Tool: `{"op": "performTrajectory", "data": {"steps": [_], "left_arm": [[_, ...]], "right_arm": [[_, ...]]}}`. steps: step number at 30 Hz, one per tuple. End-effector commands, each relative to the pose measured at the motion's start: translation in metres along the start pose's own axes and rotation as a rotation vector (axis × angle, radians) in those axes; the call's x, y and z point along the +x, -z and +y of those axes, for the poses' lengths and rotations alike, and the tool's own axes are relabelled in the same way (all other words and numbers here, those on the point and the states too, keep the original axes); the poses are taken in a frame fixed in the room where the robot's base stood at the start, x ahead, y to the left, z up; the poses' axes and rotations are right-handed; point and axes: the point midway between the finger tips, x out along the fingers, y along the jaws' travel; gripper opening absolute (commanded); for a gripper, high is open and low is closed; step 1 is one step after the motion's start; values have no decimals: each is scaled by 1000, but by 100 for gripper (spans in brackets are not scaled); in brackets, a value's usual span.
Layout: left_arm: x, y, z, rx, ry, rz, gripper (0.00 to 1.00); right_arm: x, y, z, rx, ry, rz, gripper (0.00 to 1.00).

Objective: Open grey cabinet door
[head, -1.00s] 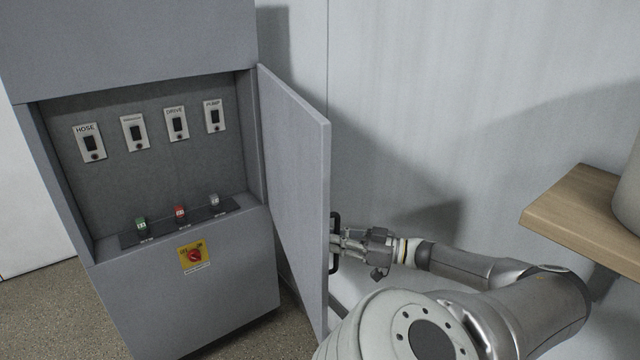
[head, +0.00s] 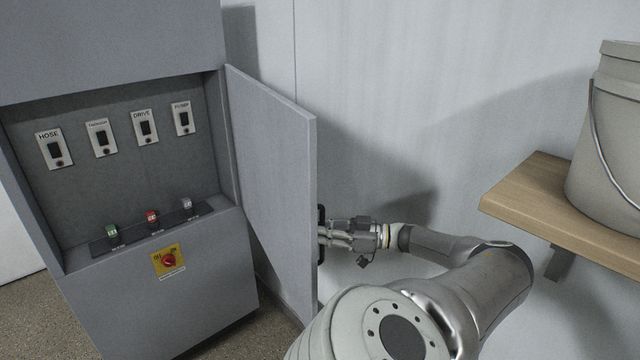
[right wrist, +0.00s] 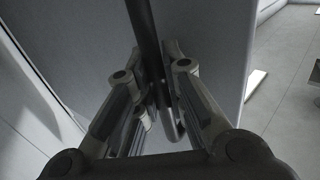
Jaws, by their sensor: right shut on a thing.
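The grey cabinet (head: 150,300) stands at the left in the head view. Its door (head: 275,170) is swung wide open on its right side, showing the recess with switches. A black bar handle (head: 321,215) is on the door's outer face, near its free edge. My right gripper (head: 328,232) reaches the handle from the right. In the right wrist view the fingers (right wrist: 158,95) are closed around the dark handle bar (right wrist: 146,40), with the door panel (right wrist: 205,50) behind. My left gripper is not in view.
Inside the recess are labelled switches (head: 102,138) and small coloured knobs (head: 152,217); a red rotary switch (head: 169,260) on yellow is below. A wooden shelf (head: 530,205) with a bucket (head: 610,140) juts out at the right. The wall is close behind the door.

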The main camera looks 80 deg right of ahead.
Motion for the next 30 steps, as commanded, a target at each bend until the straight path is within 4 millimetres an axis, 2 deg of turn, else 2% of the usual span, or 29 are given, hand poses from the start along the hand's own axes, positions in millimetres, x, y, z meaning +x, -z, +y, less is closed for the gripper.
{"op": "performTrajectory", "data": {"steps": [1, 6, 17, 20, 30], "left_arm": [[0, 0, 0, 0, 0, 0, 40], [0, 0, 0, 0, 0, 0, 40], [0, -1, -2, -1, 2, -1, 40], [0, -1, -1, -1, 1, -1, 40], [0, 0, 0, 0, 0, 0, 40]], "right_arm": [[-2, -5, -2, 8, 1, -10, 15], [-2, -3, -1, 5, 1, -7, 34], [-6, -2, 0, 2, -1, -3, 34], [-18, -2, 0, 2, -3, -5, 34], [-91, -2, 0, 2, -5, -5, 34]]}}
